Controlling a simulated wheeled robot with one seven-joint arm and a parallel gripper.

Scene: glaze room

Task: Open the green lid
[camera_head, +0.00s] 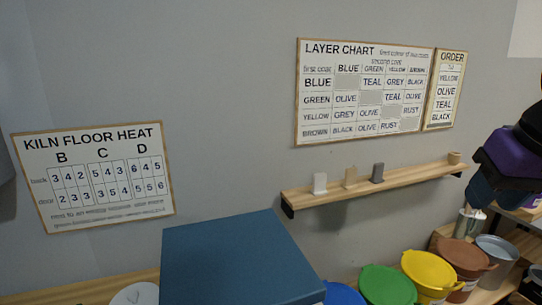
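The green lid (388,286) is at the bottom of the view, right of centre. It is round with small tabs at its rim, lies flat and looks closed on its bucket. The frame's lower edge cuts it off, and the bucket under it is mostly hidden. Dark purple and black links, which look like part of my arm, show at the right edge, well above and to the right of the green lid. I cannot make out my gripper's fingers in this view.
A blue lid (343,295) is left of the green one; a yellow lid (429,269), a brown lid (465,254) and a grey bucket (497,250) are right. A large blue box (237,258) stands left. A wall shelf (370,186) with small tiles hangs above.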

